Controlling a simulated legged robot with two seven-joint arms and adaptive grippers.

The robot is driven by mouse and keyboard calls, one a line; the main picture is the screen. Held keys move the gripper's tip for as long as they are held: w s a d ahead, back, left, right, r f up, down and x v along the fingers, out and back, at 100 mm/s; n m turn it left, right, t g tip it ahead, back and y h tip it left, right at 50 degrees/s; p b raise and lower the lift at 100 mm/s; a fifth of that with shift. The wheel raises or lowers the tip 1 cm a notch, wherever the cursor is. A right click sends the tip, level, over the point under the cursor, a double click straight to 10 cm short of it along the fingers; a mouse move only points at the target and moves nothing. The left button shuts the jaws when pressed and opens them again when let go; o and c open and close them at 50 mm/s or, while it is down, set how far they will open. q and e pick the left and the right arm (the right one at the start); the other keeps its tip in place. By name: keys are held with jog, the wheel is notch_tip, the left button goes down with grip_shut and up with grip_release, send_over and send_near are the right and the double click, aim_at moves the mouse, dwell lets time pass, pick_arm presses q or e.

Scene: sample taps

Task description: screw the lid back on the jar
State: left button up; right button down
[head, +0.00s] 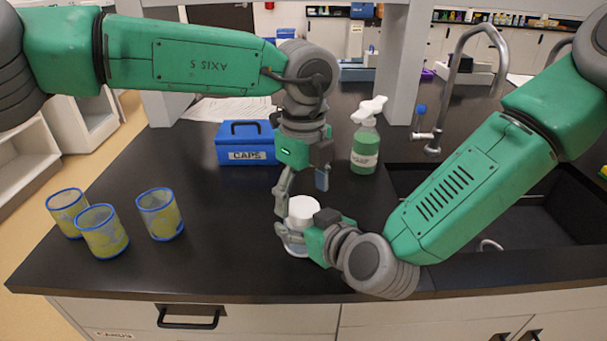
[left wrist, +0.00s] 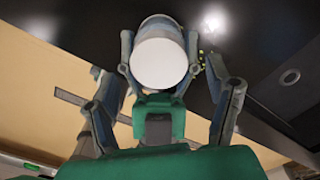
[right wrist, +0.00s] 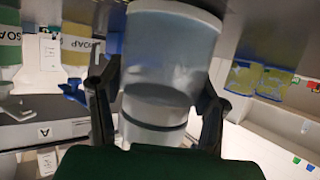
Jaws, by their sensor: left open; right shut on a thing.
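The jar (head: 296,247) stands upright at the counter's front, pale and translucent, with the round white lid (head: 303,208) at its top. Whether the lid is threaded on cannot be told. My right gripper (head: 305,238) comes in from the right and is shut on the jar's side; in the right wrist view the jar body (right wrist: 168,55) fills the space between the fingers. My left gripper (head: 300,190) points down above the lid, open. In the left wrist view the lid's white top (left wrist: 160,62) lies between its spread fingers; contact is unclear.
Several blue-rimmed cups (head: 103,232) stand at the left. A blue CAPS box (head: 246,143) and a green soap bottle (head: 365,148) stand behind the jar. A sink (head: 500,215) with a tap (head: 458,75) is at the right. The counter between cups and jar is clear.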

pick_arm(q)
jog(key=shift+f, duration=1.4)
jog(key=shift+c, duration=0.5)
jog(key=c, duration=1.1)
jog(key=shift+m, duration=1.7)
jog(key=shift+c, duration=0.2)
jog(key=o, duration=1.3)
jog(key=shift+r, duration=0.1)
jog(key=shift+r, duration=2.2)
jog(key=shift+r, duration=0.1)
jog(key=shift+c, duration=0.3)
